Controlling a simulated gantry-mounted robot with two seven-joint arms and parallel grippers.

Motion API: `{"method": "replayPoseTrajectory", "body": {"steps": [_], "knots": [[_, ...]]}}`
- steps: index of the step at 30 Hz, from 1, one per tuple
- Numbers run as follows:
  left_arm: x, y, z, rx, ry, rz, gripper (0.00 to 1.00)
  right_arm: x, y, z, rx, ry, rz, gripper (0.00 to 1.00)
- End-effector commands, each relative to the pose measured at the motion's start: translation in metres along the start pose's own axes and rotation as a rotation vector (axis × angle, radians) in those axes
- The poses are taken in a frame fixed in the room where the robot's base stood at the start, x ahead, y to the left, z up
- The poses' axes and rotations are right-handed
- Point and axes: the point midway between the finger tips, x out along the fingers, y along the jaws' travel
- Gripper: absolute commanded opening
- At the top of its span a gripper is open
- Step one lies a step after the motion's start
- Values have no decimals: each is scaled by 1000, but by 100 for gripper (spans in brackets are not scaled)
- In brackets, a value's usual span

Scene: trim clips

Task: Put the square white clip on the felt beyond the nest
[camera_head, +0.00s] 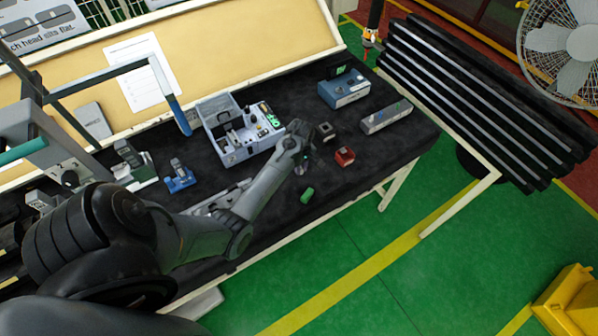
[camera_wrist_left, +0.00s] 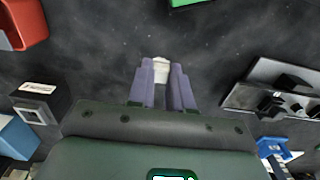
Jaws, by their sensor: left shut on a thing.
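My left gripper (camera_head: 304,163) is over the dark felt near the middle of the bench. In the left wrist view its two fingers (camera_wrist_left: 162,82) are closed on a small white clip (camera_wrist_left: 161,66), which shows at their tips. The clip's square shape is partly hidden by the fingers. In the head view the clip cannot be made out. A dark block with a square face (camera_head: 326,131) stands just beyond the gripper and also shows in the left wrist view (camera_wrist_left: 38,102). I cannot tell surely whether this block is the nest. My right gripper is not in view.
A red part (camera_head: 345,156) lies right of the gripper, and a green one (camera_head: 307,195) nearer the front. A grey case (camera_head: 232,153) stands left, a blue box (camera_head: 346,92) farther back. A grey fixture with black parts (camera_wrist_left: 270,92) shows in the left wrist view. Bare felt (camera_head: 290,90) lies behind.

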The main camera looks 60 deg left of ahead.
Motion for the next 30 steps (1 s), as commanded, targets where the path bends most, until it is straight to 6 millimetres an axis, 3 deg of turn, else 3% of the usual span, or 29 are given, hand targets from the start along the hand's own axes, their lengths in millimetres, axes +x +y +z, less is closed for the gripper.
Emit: {"method": "replayPoseTrajectory", "body": {"steps": [7, 16, 29, 30], "knots": [[10, -3, -8, 0, -1, -1, 0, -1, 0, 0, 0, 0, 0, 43], [43, -3, -8, 1, 0, -1, 0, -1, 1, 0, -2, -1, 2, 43], [48, -3, -8, 0, 0, 0, 0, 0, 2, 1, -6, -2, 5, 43], [48, -3, -8, 0, 1, 0, 21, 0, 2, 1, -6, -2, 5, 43]]}}
